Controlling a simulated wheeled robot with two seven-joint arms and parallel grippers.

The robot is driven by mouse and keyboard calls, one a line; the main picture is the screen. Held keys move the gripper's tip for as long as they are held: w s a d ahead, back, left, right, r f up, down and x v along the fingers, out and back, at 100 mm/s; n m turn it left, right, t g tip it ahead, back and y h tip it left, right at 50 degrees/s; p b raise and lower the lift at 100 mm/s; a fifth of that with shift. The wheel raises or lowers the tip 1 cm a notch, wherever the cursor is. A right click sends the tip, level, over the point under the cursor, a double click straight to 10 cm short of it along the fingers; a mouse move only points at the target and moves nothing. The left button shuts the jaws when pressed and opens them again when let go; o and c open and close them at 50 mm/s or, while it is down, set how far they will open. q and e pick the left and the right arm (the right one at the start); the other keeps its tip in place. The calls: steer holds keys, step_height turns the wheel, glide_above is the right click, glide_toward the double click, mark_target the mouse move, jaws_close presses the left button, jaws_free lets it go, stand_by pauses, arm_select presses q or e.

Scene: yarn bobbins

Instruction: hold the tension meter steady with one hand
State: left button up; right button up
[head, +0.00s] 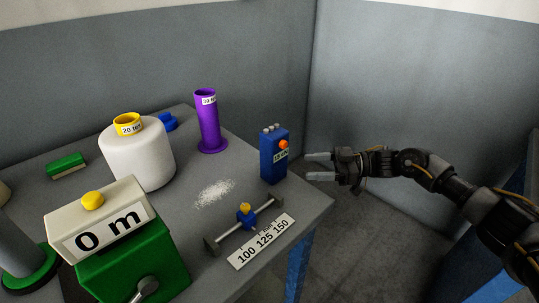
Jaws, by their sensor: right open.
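The tension meter appears to be the upright blue box (270,168) near the right edge of the grey table. It has an orange knob, small pale rollers on top and a white label too small to read surely. My right gripper (317,166) is just to the right of the box, past the table's edge. Its two fingers are apart and point left at the box, with a gap between them and it. Nothing is between the fingers. My left gripper is not in view.
A white yarn bobbin (138,158), a purple tube (208,128) and a green counter reading 0 m (137,265) stand on the table (185,205). White powder or lint (214,192) and a sliding gauge marked 100 125 150 (262,241) lie nearer the box.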

mark_target(278, 169)
steer(key=shift+g, duration=0.3)
steer(key=shift+s+a+f, duration=0.1)
steer(key=shift+a, duration=1.65)
steer(key=shift+s+a+f, duration=0.1)
steer(key=shift+s+a, duration=0.05)
steer(key=shift+a, duration=1.6)
steer(key=shift+s+a+f, duration=0.1)
steer(key=shift+a, duration=1.65)
jaws_close()
steer(key=shift+o, duration=1.4)
jaws_free()
